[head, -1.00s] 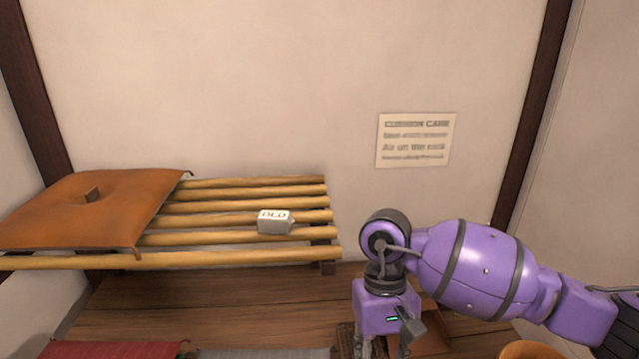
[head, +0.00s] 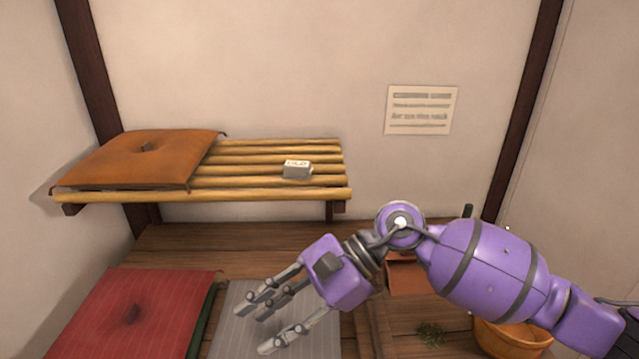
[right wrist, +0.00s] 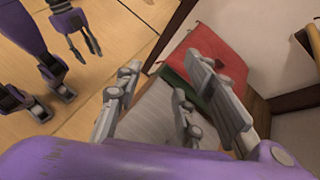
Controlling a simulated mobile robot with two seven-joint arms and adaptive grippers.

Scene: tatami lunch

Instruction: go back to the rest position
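My right gripper (head: 268,318) is open and empty in the head view. Its purple arm comes in from the right, and its fingers point left and down above a grey striped mat (head: 240,335). In the right wrist view the same fingers (right wrist: 165,110) are spread with nothing between them. My left gripper (right wrist: 85,45) shows at the upper left of the right wrist view, over the light tatami floor. Its fingers are apart and hold nothing visible. It is outside the head view.
A slatted bamboo rack (head: 255,185) on the wall bears an orange cushion (head: 140,160) and a small white labelled block (head: 297,171). A red cushion (head: 135,315) lies at lower left. A wooden tub (head: 512,340) and a brown box (head: 405,278) are near my right arm. A notice (head: 420,110) hangs above.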

